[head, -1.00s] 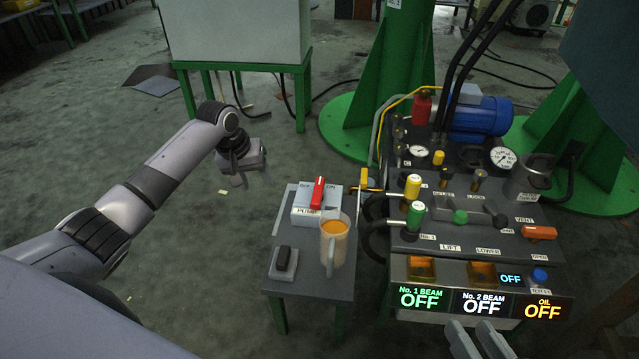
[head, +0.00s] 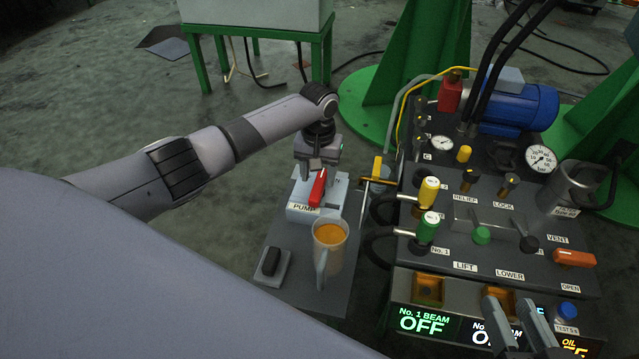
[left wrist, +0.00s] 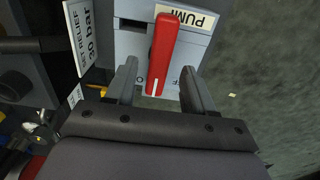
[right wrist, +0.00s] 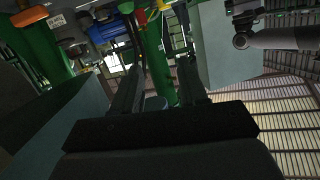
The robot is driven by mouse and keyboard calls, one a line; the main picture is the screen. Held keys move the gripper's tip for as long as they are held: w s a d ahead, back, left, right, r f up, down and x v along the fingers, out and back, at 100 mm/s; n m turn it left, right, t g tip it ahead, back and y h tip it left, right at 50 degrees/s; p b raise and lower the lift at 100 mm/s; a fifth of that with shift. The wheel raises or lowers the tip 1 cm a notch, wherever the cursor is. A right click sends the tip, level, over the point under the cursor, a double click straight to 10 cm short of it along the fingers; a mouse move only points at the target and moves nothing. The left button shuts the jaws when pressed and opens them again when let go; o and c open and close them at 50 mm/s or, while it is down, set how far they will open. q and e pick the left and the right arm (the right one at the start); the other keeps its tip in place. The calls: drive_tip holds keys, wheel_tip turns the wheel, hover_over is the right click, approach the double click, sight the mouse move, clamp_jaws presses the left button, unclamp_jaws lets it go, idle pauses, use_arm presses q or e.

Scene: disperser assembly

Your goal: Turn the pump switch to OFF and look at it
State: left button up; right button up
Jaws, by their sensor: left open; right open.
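The pump switch is a red lever (head: 317,188) on a pale box (head: 300,208) labelled PUMP, on the small side table. My left gripper (head: 311,176) is over the box's far part, at the lever's far end. In the left wrist view the lever (left wrist: 163,50) reaches between my two open fingers (left wrist: 160,88), with a gap on each side. Its white-marked end lies between the fingertips. The position labels are mostly hidden, so I cannot tell which one it points at. My right gripper (head: 518,325) is open and empty, in front of the console's displays.
An orange-filled mug (head: 330,250) and a small dark switch (head: 270,262) stand nearer on the side table (head: 295,280). The console (head: 470,255) to the right carries valves, levers and gauges. Its No. 1 BEAM display (head: 425,322) reads OFF; my right gripper partly covers the other displays.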

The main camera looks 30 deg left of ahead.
sight(319, 189)
use_arm(q)
drive_tip(key=shift+f+b, duration=0.5)
drive_tip(key=shift+f, duration=0.8)
use_arm(e)
drive_tip(key=shift+s+d+r+n+t, duration=0.1)
drive_tip(key=shift+s+d+n+t, duration=0.05)
drive_tip(key=shift+d+n+t, duration=0.2)
